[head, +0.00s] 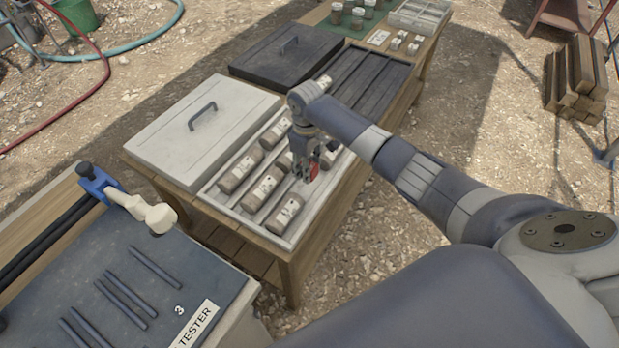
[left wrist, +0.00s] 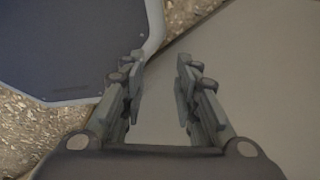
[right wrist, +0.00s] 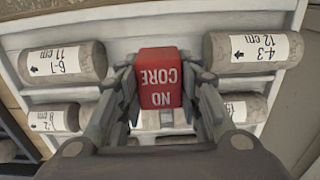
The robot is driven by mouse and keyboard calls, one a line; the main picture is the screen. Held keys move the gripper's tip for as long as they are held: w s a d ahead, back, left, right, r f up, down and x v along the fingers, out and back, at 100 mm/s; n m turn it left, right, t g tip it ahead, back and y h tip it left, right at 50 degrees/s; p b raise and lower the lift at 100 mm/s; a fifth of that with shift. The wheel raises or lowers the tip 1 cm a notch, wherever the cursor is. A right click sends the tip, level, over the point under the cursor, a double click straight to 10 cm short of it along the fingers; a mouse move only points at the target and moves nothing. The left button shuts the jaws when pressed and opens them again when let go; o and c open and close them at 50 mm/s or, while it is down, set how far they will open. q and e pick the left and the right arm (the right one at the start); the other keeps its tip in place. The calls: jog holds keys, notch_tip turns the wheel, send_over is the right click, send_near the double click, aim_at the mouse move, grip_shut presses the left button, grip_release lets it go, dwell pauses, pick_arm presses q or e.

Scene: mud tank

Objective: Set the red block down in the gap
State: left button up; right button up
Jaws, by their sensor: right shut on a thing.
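The red block (right wrist: 160,78), marked "NO CORE", is between the fingers of my right gripper (right wrist: 162,85), which is shut on it. In the head view the block (head: 312,171) is under my right gripper (head: 310,160), over the right part of the white core tray (head: 222,205). In the right wrist view a gap in the top row lies between core 6-1 (right wrist: 64,64) and core 4-3 (right wrist: 253,52). The block appears in line with it. Whether it touches the tray is unclear. My left gripper (left wrist: 158,85) is open and empty in the left wrist view.
A white lid (head: 185,125) with a handle lies left of the tray, and a black lid (head: 285,55) and black tray (head: 368,85) lie beyond. A bench marked "TESTER" (head: 195,323) with dark rods stands at front left. Several cores fill the white tray's other channels.

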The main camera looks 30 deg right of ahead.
aim_at(307, 187)
notch_tip(307, 187, down, 2)
jog(key=shift+w+f, duration=0.1)
notch_tip(307, 187, down, 3)
jog(key=shift+f, duration=0.45)
jog(key=shift+f, duration=0.1)
jog(key=o, duration=1.2)
jog(key=shift+c, duration=0.2)
jog(key=shift+r, duration=0.3)
notch_tip(307, 187, up, 12)
jog(key=shift+f, duration=0.15)
